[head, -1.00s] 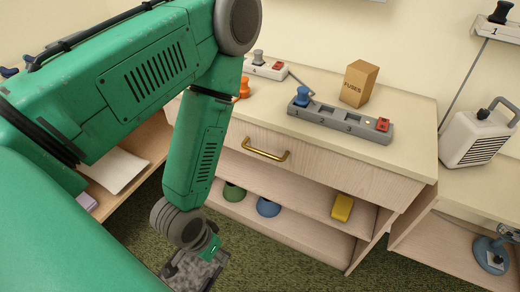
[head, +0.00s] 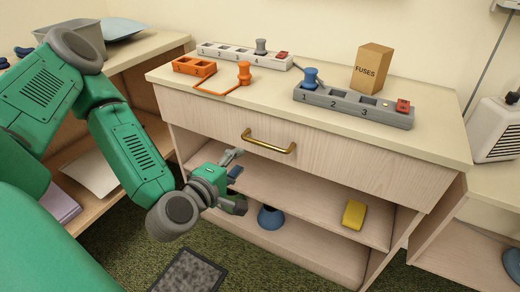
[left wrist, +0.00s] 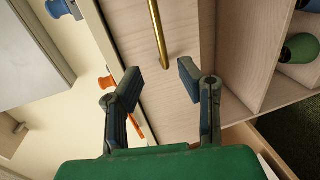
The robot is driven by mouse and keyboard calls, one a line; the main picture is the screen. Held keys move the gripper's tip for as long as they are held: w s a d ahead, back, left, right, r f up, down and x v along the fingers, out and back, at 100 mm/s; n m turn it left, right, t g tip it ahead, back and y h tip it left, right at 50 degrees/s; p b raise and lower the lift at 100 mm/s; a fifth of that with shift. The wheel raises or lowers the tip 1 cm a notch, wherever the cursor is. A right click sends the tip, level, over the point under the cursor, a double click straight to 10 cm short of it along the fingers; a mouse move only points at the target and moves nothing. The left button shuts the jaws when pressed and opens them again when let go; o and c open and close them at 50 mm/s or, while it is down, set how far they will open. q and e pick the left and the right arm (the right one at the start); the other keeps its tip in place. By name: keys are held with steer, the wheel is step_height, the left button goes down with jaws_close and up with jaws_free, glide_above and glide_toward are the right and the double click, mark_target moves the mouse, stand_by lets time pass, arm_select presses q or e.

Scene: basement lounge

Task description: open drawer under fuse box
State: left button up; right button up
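The drawer (head: 323,156) is a pale wood front under the cabinet top, and it is closed. Its brass bar handle (head: 268,143) shows at the middle of the front. My left gripper (head: 240,178) is open and empty, below and left of the handle in the head view. In the left wrist view the two fingers (left wrist: 158,88) are spread apart, and the end of the brass handle (left wrist: 158,35) lies just beyond the gap between them. The fuse box is not clearly identifiable; a box marked FUSES (head: 371,68) stands on the cabinet top. My right gripper is not in view.
On the cabinet top are a grey numbered strip (head: 352,106) with a blue knob, an orange block (head: 194,66) and a white strip (head: 236,55). The open shelves below hold a yellow block (head: 354,214) and a blue object (head: 270,217). Another shelf unit stands at left.

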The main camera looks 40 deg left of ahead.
mark_target(259, 144)
arm_select(q)
steer(key=b+x, duration=0.6)
steer(key=x, duration=0.6)
steer(key=shift+a+f, duration=0.15)
jaws_close()
